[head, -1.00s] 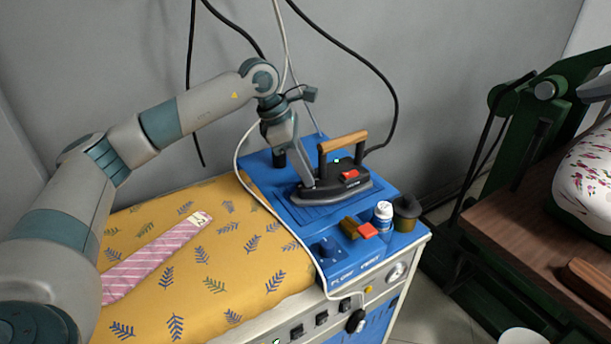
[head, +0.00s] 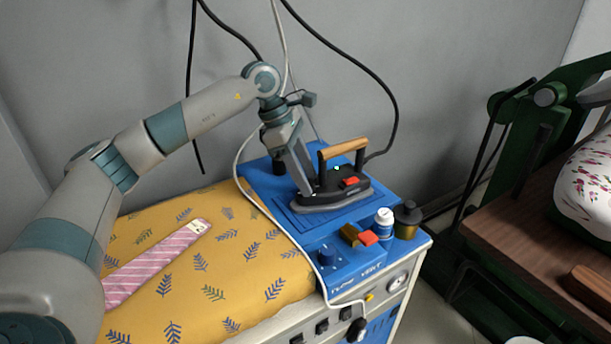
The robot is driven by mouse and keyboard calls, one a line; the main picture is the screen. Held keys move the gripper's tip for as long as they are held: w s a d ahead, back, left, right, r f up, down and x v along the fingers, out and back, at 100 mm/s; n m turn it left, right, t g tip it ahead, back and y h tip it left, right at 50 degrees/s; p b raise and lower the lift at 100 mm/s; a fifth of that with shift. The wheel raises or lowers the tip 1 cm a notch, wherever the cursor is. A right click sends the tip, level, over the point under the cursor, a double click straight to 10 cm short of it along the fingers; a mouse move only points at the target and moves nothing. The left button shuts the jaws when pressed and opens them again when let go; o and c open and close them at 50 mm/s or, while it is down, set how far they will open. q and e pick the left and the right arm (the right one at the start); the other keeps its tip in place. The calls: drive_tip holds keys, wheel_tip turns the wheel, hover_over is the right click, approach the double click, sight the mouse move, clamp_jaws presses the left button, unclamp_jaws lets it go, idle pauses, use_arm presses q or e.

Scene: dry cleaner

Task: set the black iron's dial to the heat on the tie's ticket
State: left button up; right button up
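The black iron (head: 336,193) stands on the blue rest plate at the board's right end, with a wooden handle, a red button and a small green light. Its dial is not clearly seen; my gripper covers the iron's left end. My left gripper (head: 308,192) points down at that end, its tip at or very near the body; I cannot tell whether it touches or how far its fingers are apart. The pink striped tie (head: 155,262) lies on the yellow leaf-print board. A pale ticket (head: 198,225) is at its upper end; its marks are too small to read. My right gripper is not in view.
A white-capped bottle (head: 384,223), a dark olive pot (head: 407,218), a red block (head: 369,238) and a brown block (head: 350,235) stand before the iron on the blue top (head: 310,222). A white cord (head: 262,207) crosses the board. A green press stands right.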

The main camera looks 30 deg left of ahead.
use_arm(q)
drive_tip(key=shift+r, duration=0.1)
drive_tip(key=b+v, duration=0.1)
drive_tip(key=v, duration=1.6)
drive_tip(key=shift+b, duration=0.35)
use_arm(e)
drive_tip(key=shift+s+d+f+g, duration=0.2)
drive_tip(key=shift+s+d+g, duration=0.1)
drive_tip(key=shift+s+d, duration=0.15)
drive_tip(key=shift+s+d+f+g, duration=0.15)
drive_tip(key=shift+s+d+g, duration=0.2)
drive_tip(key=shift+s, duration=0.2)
use_arm(q)
drive_tip(key=shift+r, duration=0.15)
drive_tip(key=shift+o, duration=0.2)
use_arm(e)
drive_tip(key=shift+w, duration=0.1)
